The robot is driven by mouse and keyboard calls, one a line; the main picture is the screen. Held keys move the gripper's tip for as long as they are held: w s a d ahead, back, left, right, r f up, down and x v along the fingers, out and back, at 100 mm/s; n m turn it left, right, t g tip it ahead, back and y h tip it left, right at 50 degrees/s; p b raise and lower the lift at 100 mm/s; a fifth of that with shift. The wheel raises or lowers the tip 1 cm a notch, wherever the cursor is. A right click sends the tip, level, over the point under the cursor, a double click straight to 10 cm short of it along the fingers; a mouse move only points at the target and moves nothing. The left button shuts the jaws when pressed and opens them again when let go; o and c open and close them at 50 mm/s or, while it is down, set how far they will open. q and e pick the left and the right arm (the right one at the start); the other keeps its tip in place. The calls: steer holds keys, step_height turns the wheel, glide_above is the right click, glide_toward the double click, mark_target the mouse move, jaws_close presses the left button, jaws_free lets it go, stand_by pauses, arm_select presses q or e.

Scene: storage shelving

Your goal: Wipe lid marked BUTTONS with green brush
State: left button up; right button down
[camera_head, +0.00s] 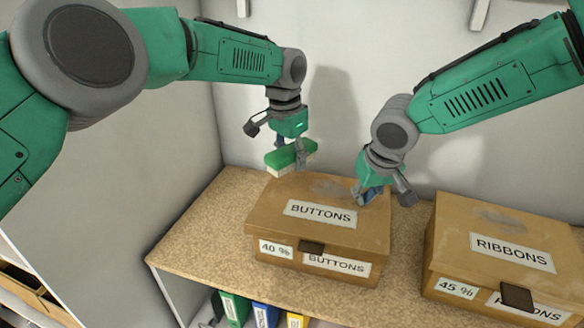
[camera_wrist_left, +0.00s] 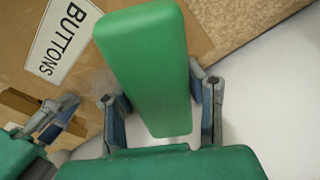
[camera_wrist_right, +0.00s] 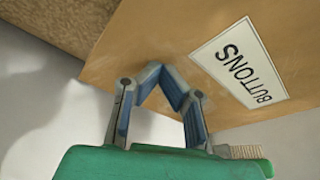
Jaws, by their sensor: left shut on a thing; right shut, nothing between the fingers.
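The box marked BUTTONS (camera_head: 350,238) stands closed on the shelf, with a white BUTTONS label (camera_head: 320,213) on its lid and a grey dusty smudge (camera_head: 331,189) near the back of the lid. My left gripper (camera_head: 293,152) is shut on the green brush (camera_head: 283,158) and holds it above the lid's back left corner; the brush also shows in the left wrist view (camera_wrist_left: 148,65). Its bristles are mostly hidden there. My right gripper (camera_head: 372,193) is shut and empty at the lid's back right edge; its fingertips meet over the lid in the right wrist view (camera_wrist_right: 155,72).
A box marked RIBBONS (camera_head: 480,270) stands on the right with a gap between the boxes. Several binders (camera_head: 262,313) stand below the shelf board (camera_head: 200,250). A wall is behind, and the board is clear on the left.

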mark_target(292, 148)
arm_select(q)
steer(key=shift+r, duration=0.85)
arm_select(e)
steer(key=shift+r, duration=0.1)
